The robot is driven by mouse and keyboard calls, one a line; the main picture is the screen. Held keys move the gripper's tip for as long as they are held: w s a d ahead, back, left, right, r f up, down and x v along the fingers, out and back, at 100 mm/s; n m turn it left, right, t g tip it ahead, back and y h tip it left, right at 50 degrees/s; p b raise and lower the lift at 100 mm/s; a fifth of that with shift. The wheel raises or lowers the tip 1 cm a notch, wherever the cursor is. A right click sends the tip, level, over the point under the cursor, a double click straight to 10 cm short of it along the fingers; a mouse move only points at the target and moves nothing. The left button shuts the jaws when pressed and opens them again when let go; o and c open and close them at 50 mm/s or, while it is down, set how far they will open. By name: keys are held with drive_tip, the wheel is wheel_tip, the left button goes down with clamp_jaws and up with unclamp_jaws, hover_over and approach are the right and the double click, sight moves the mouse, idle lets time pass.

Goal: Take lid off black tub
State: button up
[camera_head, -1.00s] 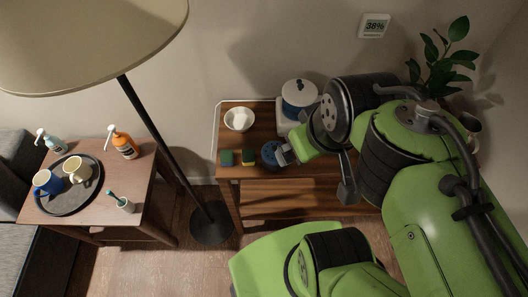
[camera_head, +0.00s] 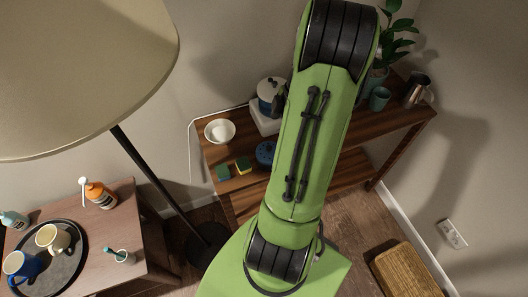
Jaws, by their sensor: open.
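I cannot pick out a black tub for certain. A dark lidded pot (camera_head: 271,91) with a pale top stands on a white block (camera_head: 265,122) at the back of the wooden shelf table, partly behind my green arm. I cannot tell whether it is the tub. A round blue item (camera_head: 265,153) lies in front of it, its right side close to my arm's outline. My gripper is not visible.
The shelf table (camera_head: 228,185) also holds a white bowl (camera_head: 220,131), sponges (camera_head: 243,166), a teal cup (camera_head: 379,98), a metal pitcher (camera_head: 417,88) and a plant (camera_head: 390,45). A lamp (camera_head: 85,65) and side table (camera_head: 125,200) stand left. A woven basket (camera_head: 405,270) sits on the floor right.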

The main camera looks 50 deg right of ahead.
sight(271, 148)
drive_tip(key=x, duration=0.3)
drive_tip(key=b+x, duration=0.1)
drive_tip(key=x, duration=0.6)
drive_tip(key=shift+d+f+b, duration=0.2)
drive_tip(key=shift+d+b, duration=0.05)
drive_tip(key=shift+b, duration=0.05)
drive_tip(key=shift+r, duration=0.1)
drive_tip(key=shift+c, duration=0.4)
drive_tip(key=shift+s+a, duration=0.1)
drive_tip(key=c, duration=1.2)
drive_tip(key=shift+c, duration=0.2)
